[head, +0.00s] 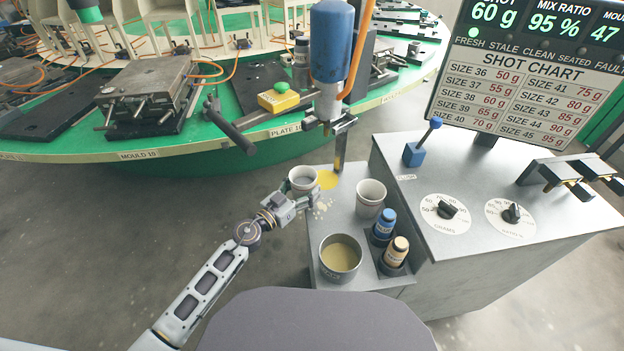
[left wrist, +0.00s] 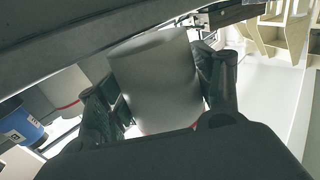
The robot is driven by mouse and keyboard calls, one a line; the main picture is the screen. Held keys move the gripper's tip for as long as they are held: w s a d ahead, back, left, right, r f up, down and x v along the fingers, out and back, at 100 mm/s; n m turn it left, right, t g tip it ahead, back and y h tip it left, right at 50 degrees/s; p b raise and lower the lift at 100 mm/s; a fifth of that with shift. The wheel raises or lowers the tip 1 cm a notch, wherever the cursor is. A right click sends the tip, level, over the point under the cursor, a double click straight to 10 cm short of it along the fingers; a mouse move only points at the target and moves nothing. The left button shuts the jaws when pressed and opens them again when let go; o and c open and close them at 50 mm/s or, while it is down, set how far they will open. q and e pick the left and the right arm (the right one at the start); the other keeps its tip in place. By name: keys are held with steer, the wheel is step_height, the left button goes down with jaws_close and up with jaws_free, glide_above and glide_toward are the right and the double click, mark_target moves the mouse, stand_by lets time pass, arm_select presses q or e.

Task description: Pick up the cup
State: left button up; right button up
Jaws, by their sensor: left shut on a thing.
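A white cup (head: 303,180) is held by my left gripper (head: 299,197) at the left edge of the grey side shelf, below the blue dispenser head. In the left wrist view the cup (left wrist: 157,82) fills the space between the two dark fingers (left wrist: 160,100), which touch its sides. I cannot tell whether the cup's base is on the shelf or just above it. A second white cup (head: 370,197) stands upright on the shelf to the right. My right gripper is not in view.
A metal pot (head: 340,258) with yellowish contents and two small bottles (head: 384,225) (head: 397,251) stand on the shelf (head: 345,222). A yellow spill (head: 327,179) lies beside the held cup. The blue dispenser (head: 330,45) hangs above. The green carousel (head: 230,155) is behind.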

mark_target(296, 194)
arm_select(q)
steer(key=shift+v, duration=3.8)
